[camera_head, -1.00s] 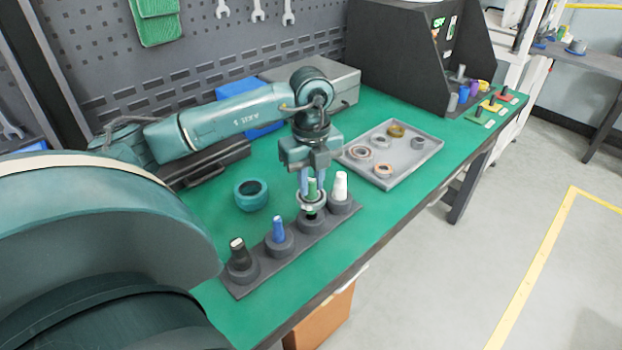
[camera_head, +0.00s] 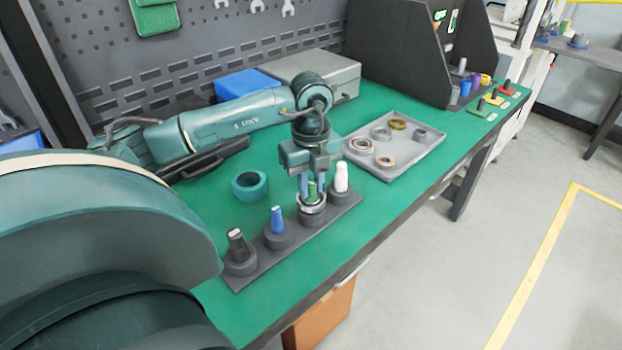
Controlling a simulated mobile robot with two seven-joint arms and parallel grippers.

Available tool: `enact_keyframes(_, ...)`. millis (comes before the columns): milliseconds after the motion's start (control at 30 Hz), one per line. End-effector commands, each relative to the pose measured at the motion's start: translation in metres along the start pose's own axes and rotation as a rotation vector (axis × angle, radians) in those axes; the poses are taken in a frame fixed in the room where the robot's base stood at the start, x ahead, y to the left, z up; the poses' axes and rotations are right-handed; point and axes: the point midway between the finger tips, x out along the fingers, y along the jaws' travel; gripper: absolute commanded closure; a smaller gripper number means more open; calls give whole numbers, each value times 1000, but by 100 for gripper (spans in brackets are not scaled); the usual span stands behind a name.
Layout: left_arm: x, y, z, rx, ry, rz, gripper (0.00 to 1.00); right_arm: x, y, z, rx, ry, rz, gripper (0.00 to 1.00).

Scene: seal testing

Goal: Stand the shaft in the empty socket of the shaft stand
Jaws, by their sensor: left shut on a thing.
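The green shaft (camera_head: 312,192) stands upright between the fingers of my left gripper (camera_head: 311,186), which is shut on it. A pale ring (camera_head: 312,202) surrounds its lower part, at the top of the third socket from the left in the dark shaft stand (camera_head: 263,264). The shaft's lower end is hidden, apparently inside that socket; I cannot tell whether it is fully seated. A black shaft (camera_head: 238,244), a blue shaft (camera_head: 277,221) and a white shaft (camera_head: 341,177) stand in the other sockets. My right gripper is not in view.
A teal ring (camera_head: 250,186) lies behind the stand. A grey tray (camera_head: 400,165) with several rings lies to the right. A grey case (camera_head: 335,75) and blue box (camera_head: 243,84) are at the back. The green mat before the stand is clear.

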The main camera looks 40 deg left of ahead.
Motion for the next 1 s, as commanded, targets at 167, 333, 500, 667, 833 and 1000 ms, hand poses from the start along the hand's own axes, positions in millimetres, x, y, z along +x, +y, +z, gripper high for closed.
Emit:
enact_keyframes(167, -2, 0, 0, 0, -1, -3, 100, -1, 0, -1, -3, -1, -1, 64)
enact_keyframes(333, -1, 0, 0, 0, -1, -3, 100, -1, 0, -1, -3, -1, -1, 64)
enact_keyframes(500, -1, 0, 0, 0, -1, -3, 100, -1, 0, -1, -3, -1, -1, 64)
enact_keyframes(667, 0, 0, 0, 0, -1, -3, 100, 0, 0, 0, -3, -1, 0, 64)
enact_keyframes(833, 3, 0, 0, 0, -1, -3, 100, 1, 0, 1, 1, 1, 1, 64)
enact_keyframes(1000, 4, 0, 0, 0, -1, -3, 74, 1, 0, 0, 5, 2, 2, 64)
